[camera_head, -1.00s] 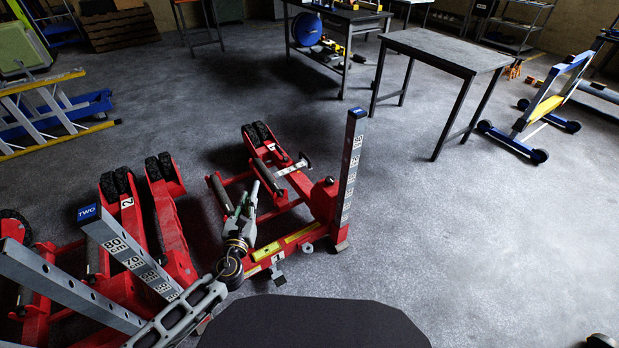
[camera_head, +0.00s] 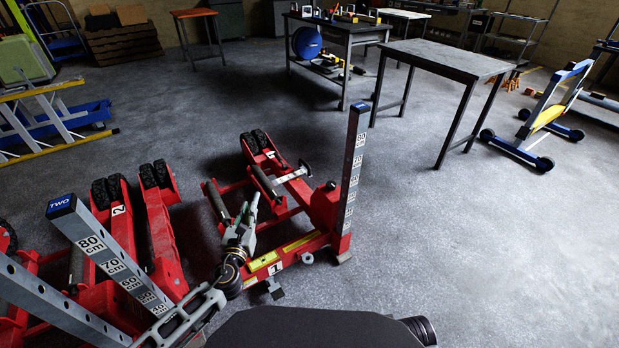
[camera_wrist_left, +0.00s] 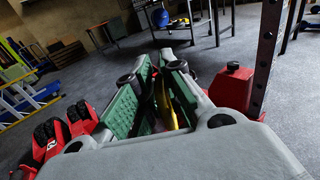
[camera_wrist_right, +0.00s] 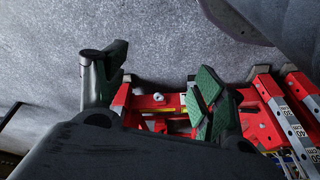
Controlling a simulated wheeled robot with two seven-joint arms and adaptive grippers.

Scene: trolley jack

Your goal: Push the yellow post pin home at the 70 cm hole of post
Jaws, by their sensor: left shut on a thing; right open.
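The left post, marked TWO (camera_head: 100,250), leans in the head view; its 80 and 70 cm labels are readable. The other post (camera_head: 352,170) rises from the red jack marked 1 (camera_head: 325,205); a post with holes also shows in the left wrist view (camera_wrist_left: 266,55). My left gripper (camera_head: 250,205) is over jack 1, left of its post and apart from it. In the left wrist view its green-padded fingers (camera_wrist_left: 155,95) are shut on a narrow yellow thing (camera_wrist_left: 177,110), which looks like the yellow pin, mostly hidden. My right gripper (camera_wrist_right: 158,85) is open and empty.
A second red jack marked 2 (camera_head: 160,225) stands at left, close to my left arm. A dark table (camera_head: 445,58) stands beyond, and a blue and white wheeled frame (camera_head: 545,120) at far right. The floor right of jack 1 is clear.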

